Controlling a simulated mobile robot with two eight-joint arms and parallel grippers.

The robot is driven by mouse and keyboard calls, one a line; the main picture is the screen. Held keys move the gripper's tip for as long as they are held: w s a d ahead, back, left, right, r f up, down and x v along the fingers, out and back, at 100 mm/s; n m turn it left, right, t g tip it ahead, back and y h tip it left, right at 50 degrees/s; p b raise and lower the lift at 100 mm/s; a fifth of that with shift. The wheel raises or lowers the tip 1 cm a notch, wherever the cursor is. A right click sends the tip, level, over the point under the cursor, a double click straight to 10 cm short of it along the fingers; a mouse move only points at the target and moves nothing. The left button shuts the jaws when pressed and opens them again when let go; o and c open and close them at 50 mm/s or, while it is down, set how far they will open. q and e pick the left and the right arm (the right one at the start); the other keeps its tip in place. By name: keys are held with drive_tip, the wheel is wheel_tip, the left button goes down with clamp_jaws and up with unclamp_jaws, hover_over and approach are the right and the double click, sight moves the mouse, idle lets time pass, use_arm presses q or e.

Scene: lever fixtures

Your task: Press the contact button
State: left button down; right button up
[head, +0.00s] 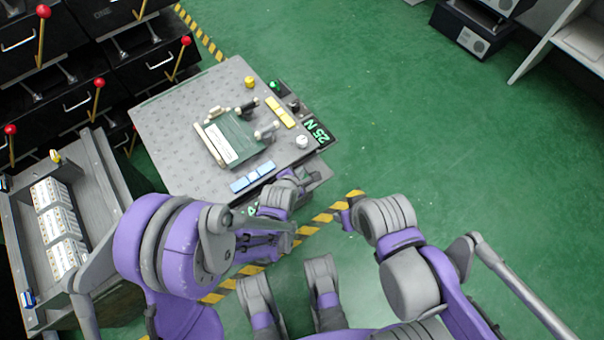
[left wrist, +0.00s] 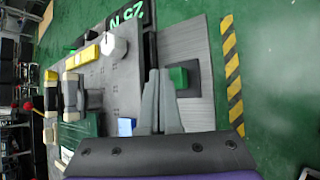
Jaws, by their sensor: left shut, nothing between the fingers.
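A green button (left wrist: 178,77) on a dark square base sits on a grey ledge in the left wrist view, and I take it to be the contact button. My left gripper (left wrist: 155,74) is shut and empty, with its fingertips just left of the green button in that view. I cannot tell whether they touch it. In the head view my left gripper (head: 290,178) is at the near right edge of the grey worktable (head: 180,150), and the hand and arm largely hide that spot. My right arm reaches in from the right, away from the table, and its fingers cannot be made out.
The table carries a green plate (head: 236,140) with levers, yellow blocks (head: 280,112), blue blocks (head: 253,177) and a white knob (head: 302,141). A "25 N" label (head: 319,131) is at its right edge. A grey cart (head: 105,165) stands left.

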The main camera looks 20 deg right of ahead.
use_arm(q)
drive_tip(key=shift+f, duration=0.25)
drive_tip(key=shift+f+b, duration=0.5)
idle(0.6)
drive_tip(key=shift+r, duration=0.1)
drive_tip(key=shift+r+p, duration=0.85)
drive_tip(key=shift+p, duration=0.05)
drive_tip(key=shift+r, duration=0.1)
wheel_tip(320, 180, up, 5)
drive_tip(key=p, duration=0.3)
drive_tip(key=shift+p, duration=0.4)
idle(0.4)
